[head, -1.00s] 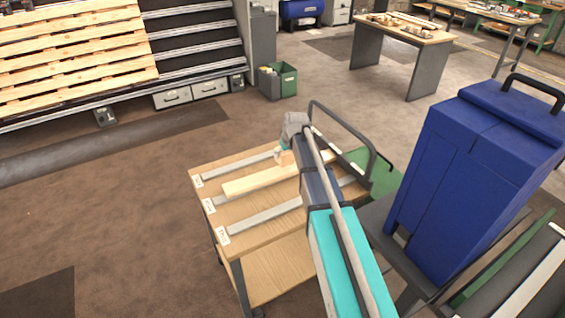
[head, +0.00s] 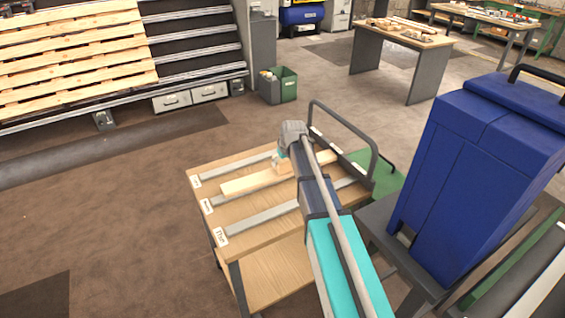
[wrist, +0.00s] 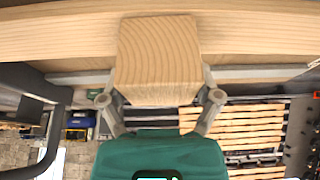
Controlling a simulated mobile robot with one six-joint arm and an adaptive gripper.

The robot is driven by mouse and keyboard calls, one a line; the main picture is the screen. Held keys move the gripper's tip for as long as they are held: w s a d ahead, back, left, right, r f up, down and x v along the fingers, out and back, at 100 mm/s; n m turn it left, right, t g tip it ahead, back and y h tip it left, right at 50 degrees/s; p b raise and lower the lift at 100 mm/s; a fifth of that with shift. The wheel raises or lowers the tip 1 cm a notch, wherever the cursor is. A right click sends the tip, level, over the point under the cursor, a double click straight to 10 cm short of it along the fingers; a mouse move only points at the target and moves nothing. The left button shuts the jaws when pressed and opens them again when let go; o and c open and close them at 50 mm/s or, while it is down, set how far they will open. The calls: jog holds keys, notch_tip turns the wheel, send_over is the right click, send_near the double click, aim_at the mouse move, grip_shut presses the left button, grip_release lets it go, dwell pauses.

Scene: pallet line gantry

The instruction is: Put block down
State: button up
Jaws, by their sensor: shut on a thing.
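A pale wooden block (wrist: 160,55) is held between the two grey fingers of my gripper (wrist: 160,85) in the wrist view, its end grain facing the camera. In the head view my gripper (head: 281,158) is over the cart's top, and the block there is small and partly hidden by it. A long pale plank (head: 245,184) lies across the cart (head: 255,235). It spans the wrist view (wrist: 260,32) behind the block. The block is at the plank, but I cannot tell whether they touch.
Grey rails with white labels run along the cart top, such as the front rail (head: 262,219). A grey tubular handle (head: 350,135) rises at the cart's far right end. A blue cabinet (head: 470,180) stands at right. A pallet (head: 70,55) lies on a rack at back left.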

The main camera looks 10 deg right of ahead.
jog(key=shift+f, duration=0.15)
jog(key=o, duration=1.1)
jog(key=shift+c, duration=0.2)
jog(key=shift+r, duration=0.2)
jog(key=p+v, duration=1.1)
jog(key=v, duration=0.1)
dwell(0.3)
jog(key=s+a+f+m+g+h, duration=0.1)
jog(key=s+m+g, duration=0.2)
jog(key=s, duration=2.1)
jog(key=shift+s+a+f+m+g, duration=0.3)
jog(key=shift+s+g, duration=0.1)
jog(key=shift+g, duration=0.2)
